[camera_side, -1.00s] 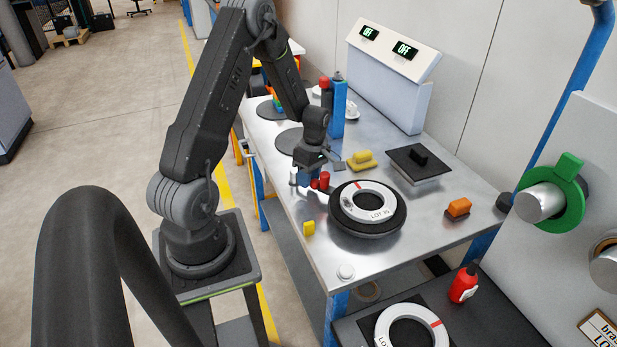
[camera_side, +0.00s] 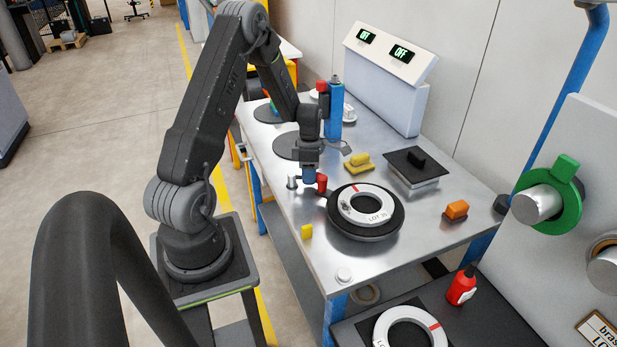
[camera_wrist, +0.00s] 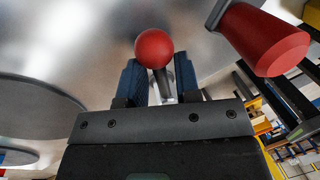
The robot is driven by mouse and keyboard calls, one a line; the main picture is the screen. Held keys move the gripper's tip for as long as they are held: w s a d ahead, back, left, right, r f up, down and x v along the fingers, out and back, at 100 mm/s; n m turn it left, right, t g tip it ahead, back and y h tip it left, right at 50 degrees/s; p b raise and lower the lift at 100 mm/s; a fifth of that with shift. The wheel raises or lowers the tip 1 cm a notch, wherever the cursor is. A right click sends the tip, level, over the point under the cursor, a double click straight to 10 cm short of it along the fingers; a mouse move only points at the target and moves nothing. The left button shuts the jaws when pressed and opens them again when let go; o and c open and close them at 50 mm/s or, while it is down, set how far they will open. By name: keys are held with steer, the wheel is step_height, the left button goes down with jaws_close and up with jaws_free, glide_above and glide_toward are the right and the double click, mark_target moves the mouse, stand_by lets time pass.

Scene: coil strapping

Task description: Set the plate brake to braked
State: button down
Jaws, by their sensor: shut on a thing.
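My gripper (camera_side: 309,177) is low over the bench, left of the black round plate (camera_side: 338,222). In the wrist view its blue fingers (camera_wrist: 158,80) are shut on a dark lever with a red ball knob (camera_wrist: 153,47). The knob shows above the fingertips; in the side view the fingers hide it. A red tapered handle (camera_wrist: 258,38) stands beside the gripper; it also shows in the side view (camera_side: 322,182). A white coil marked LOT (camera_side: 385,212) lies flat on the black plate. I cannot read a brake setting.
A silver post (camera_side: 292,182) stands just left of my gripper. A blue post (camera_side: 333,115) stands behind. The bench front is mostly clear.

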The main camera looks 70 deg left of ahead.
steer(key=n, duration=0.1)
steer(key=a+n, duration=0.1)
steer(key=n, duration=0.1)
steer(key=a+n+t, duration=0.1)
steer(key=shift+w+n, duration=0.25)
steer(key=shift+n, duration=0.05)
steer(key=shift+s+a+n+t, duration=0.15)
steer(key=shift+a+n, duration=0.35)
steer(key=shift+n, duration=0.6)
steer(key=shift+s+a+n+t, duration=0.1)
steer(key=shift+a+n+t, duration=0.25)
steer(key=shift+n, duration=0.75)
steer(key=shift+a, duration=0.2)
steer(key=c, duration=0.9)
jaws_free()
steer(key=shift+d, duration=0.1)
steer(key=a+r, duration=0.1)
steer(key=r, duration=0.8)
steer(key=s+a+r, duration=0.1)
steer(key=r, duration=0.3)
steer(key=shift+a+r, duration=0.3)
steer(key=shift+r, duration=0.05)
steer(key=shift+d, duration=0.1)
